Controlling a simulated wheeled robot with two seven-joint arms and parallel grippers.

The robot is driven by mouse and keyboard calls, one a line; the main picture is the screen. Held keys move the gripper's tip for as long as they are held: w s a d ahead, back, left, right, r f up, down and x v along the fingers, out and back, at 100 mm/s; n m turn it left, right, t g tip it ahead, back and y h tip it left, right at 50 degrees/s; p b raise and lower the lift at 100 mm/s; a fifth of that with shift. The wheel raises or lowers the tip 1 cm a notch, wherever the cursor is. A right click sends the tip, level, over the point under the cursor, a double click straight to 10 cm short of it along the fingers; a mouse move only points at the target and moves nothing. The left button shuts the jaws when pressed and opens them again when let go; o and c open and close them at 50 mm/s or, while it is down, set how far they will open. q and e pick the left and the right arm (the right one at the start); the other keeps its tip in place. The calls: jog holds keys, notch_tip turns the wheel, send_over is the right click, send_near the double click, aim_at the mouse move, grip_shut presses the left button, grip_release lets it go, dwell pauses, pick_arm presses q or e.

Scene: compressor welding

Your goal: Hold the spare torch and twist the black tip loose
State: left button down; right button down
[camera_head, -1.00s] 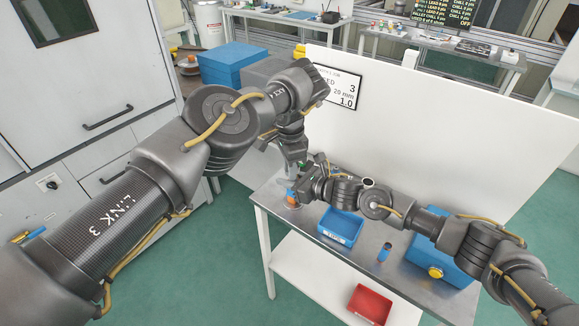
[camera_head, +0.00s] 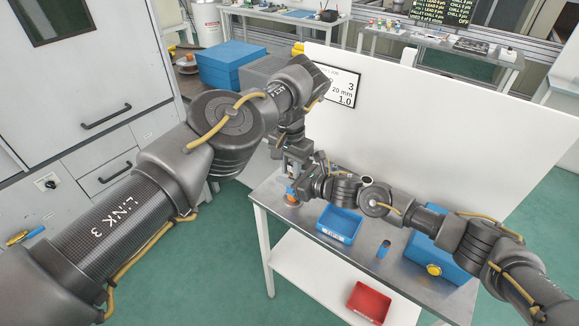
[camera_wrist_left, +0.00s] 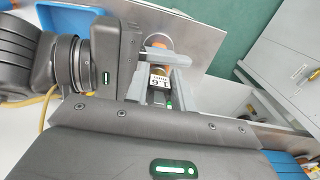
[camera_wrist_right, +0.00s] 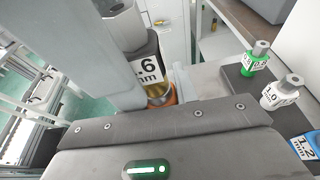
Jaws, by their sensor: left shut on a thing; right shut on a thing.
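The black tip, marked 1.6 mm, shows in the right wrist view (camera_wrist_right: 147,68) and in the left wrist view (camera_wrist_left: 160,82). It sits above a brass and orange part of the spare torch (camera_wrist_right: 158,94). My left gripper (camera_head: 294,172) comes down from above and is shut on the black tip. My right gripper (camera_head: 309,187) reaches in from the right, just below, and is shut on the torch. The exact contact of its fingers is hidden.
A dark block holds a green tip (camera_wrist_right: 257,58), a white 1.0 tip (camera_wrist_right: 280,93) and a blue 1.2 tip (camera_wrist_right: 306,146). A blue bin (camera_head: 340,226), a blue cylinder (camera_head: 384,250) and a blue box (camera_head: 432,256) are on the bench. A red bin (camera_head: 369,302) sits lower.

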aim_at(289, 164)
jog(key=shift+s+a+r, duration=0.1)
jog(key=shift+s+a, duration=0.15)
jog(key=shift+a, duration=0.05)
pick_arm(q)
jog(key=c, duration=1.3)
grip_release()
jog(key=shift+w+f, duration=0.1)
jog(key=shift+o, duration=0.9)
jog(key=shift+d, duration=0.15)
pick_arm(e)
jog(key=shift+a, duration=0.1)
pick_arm(q)
notch_tip(289, 164, up, 12)
jog(key=shift+a, duration=0.35)
pick_arm(e)
jog(key=shift+w+d, duration=0.25)
pick_arm(q)
jog(key=shift+w, duration=0.15)
pick_arm(e)
jog(key=c, duration=1)
grip_release()
